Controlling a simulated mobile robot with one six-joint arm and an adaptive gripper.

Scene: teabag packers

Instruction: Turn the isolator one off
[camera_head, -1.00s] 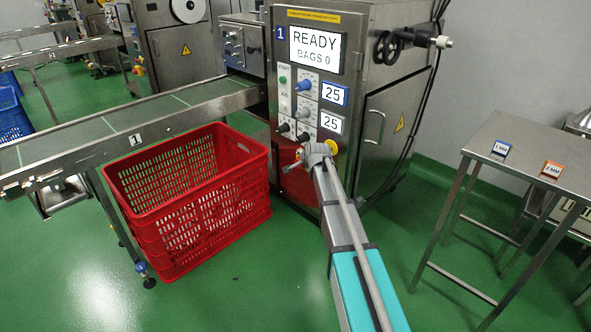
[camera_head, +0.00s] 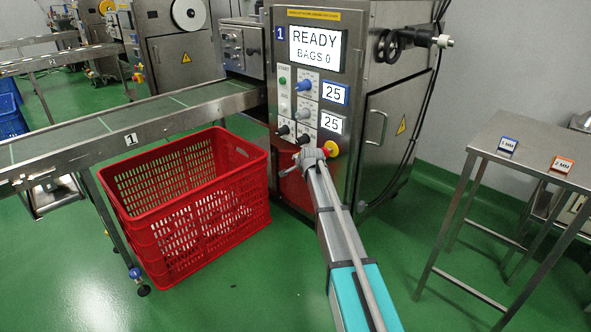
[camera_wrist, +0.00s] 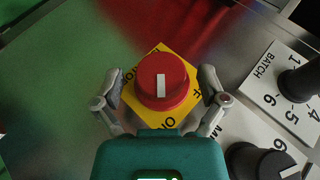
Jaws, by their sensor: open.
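The isolator is a red rotary knob (camera_wrist: 162,82) with a white pointer line, on a yellow plate (camera_wrist: 166,50) in the wrist view. OFF letters show by its right corner and ON letters by its bottom corner; the plate is partly covered. My gripper (camera_wrist: 158,88) is open, with one finger on each side of the knob. I cannot tell whether the fingers touch it. In the head view my gripper (camera_head: 309,158) is at the lower front of machine 1 (camera_head: 360,95), beside the yellow isolator plate (camera_head: 331,148).
Black knobs (camera_wrist: 262,163) sit close to the right of the isolator in the wrist view, one by a BATCH label (camera_wrist: 264,71). A steel table (camera_head: 535,150) is at the right.

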